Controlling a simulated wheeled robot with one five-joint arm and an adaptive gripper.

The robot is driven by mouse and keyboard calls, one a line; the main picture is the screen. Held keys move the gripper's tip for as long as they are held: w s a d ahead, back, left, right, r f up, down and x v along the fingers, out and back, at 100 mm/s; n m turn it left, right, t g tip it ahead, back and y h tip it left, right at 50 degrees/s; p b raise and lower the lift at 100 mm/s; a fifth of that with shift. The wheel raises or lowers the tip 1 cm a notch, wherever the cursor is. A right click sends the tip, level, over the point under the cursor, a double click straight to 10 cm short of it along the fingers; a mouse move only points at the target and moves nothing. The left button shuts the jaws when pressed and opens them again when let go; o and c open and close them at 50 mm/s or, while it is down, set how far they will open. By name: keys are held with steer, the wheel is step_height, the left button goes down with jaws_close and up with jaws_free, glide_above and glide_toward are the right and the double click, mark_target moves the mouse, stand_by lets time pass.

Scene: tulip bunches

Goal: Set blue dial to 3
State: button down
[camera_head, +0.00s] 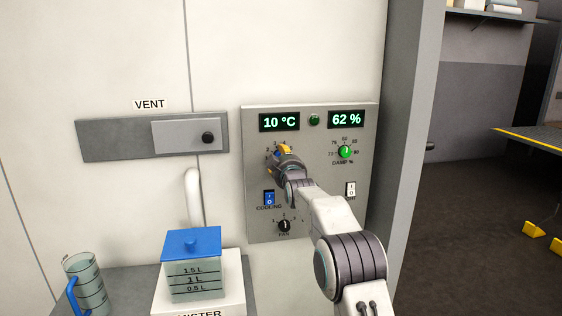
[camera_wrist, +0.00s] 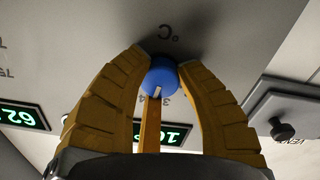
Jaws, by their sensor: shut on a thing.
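The blue dial (camera_wrist: 160,75) sits on the grey control panel (camera_head: 335,215), under the 10 °C display (camera_head: 279,122). In the wrist view, which is upside down, its white pointer mark faces the printed numbers near 3 and 4. I cannot tell the exact number.
A green damp dial (camera_head: 345,152), a 62 % display (camera_head: 346,119), a blue cooling switch (camera_head: 269,198), a white switch (camera_head: 350,188) and a black fan dial (camera_head: 285,226) surround it. A vent slider (camera_head: 187,135) is left. A blue-lidded canister (camera_head: 194,268) and a jug (camera_head: 85,284) stand below.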

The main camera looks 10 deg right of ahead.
steer(key=n+b, duration=0.1)
steer(key=n, duration=0.4)
steer(key=shift+b, duration=0.3)
steer(key=shift+n, duration=0.3)
steer(key=c, duration=0.8)
jaws_free()
steer(key=shift+s, duration=5.95)
